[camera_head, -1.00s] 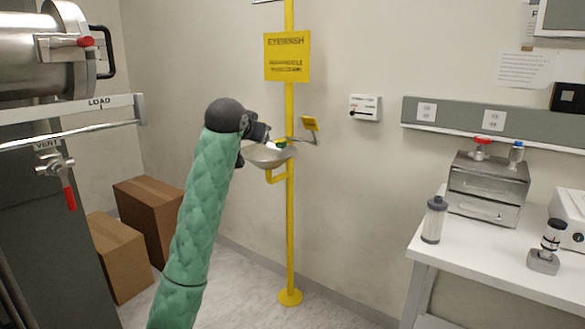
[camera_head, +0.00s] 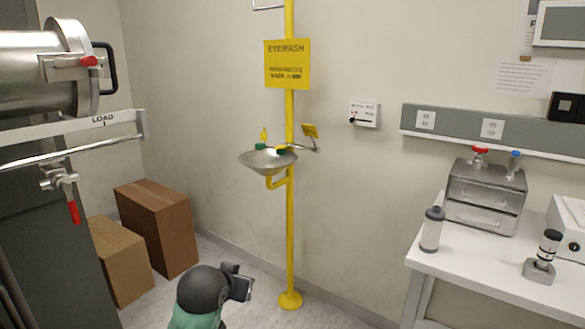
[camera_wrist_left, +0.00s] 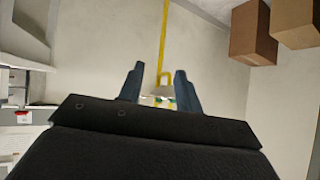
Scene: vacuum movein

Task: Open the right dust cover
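The eyewash bowl (camera_head: 266,162) is on the yellow pole at the back wall. On its left spray head (camera_head: 260,147) a small yellow piece (camera_head: 264,134) stands upright, like a raised cover. The right spray head with its dust cover (camera_head: 282,150) is a low green and yellow shape with no upright piece; details are too small to tell. My left gripper (camera_head: 245,285) is below and in front of the bowl, apart from it. In the left wrist view my left gripper (camera_wrist_left: 158,85) is open and empty, with the bowl (camera_wrist_left: 161,92) far off between its fingers, upside down. My right gripper is not in view.
A yellow push flag (camera_head: 310,130) sticks out right of the bowl. Brown boxes (camera_head: 158,228) stand on the floor at left. A steel vessel (camera_head: 45,75) with a rail fills the far left. A white bench (camera_head: 495,270) stands at right. The space before the bowl is clear.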

